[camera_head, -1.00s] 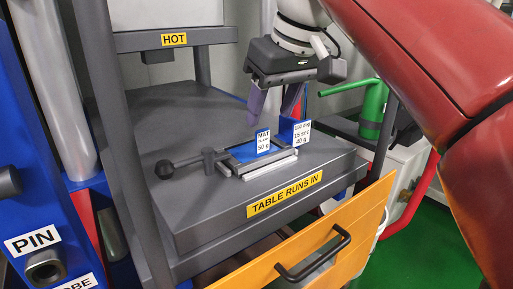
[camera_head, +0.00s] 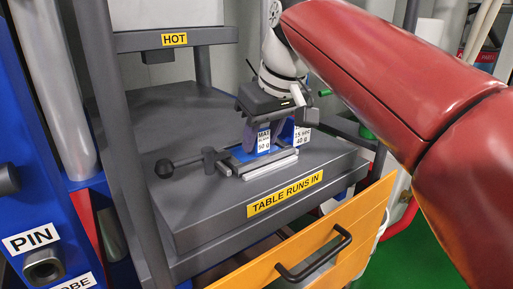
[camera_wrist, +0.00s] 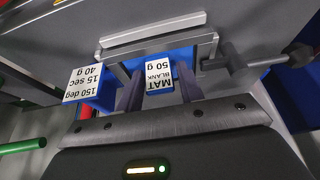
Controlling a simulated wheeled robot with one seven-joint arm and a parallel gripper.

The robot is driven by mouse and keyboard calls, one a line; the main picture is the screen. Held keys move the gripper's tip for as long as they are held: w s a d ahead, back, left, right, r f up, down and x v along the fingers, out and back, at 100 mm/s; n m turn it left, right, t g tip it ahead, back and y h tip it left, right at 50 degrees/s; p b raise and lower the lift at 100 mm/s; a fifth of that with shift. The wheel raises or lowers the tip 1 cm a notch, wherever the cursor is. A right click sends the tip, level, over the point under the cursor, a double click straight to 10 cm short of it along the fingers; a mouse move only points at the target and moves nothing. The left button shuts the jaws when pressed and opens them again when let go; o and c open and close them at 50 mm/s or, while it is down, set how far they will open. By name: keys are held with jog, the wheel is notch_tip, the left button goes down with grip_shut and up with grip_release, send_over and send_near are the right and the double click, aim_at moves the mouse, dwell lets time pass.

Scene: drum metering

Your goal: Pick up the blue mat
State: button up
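The blue mat (camera_head: 264,136) is a small upright blue block with a white label reading MAT, 50 g. It stands on the blue bed of a small clamp fixture (camera_head: 240,163). In the wrist view the mat (camera_wrist: 160,99) shows between the two dark fingers. My gripper (camera_head: 264,148) is lowered over the mat, with one finger on either side. In the wrist view my gripper (camera_wrist: 161,88) looks open, with narrow gaps beside the label. Contact at the mat's lower part is hidden.
A second blue block (camera_wrist: 92,93), labelled 150 deg, 15 sec, 40 g, stands close beside the mat. The fixture has a dark handle with a ball knob (camera_head: 164,168). The grey table (camera_head: 190,205) carries it. An open orange drawer (camera_head: 300,255) juts out in front.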

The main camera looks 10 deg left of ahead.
jog(key=c, duration=0.7)
jog(key=shift+o, duration=0.2)
jog(key=shift+r, duration=0.1)
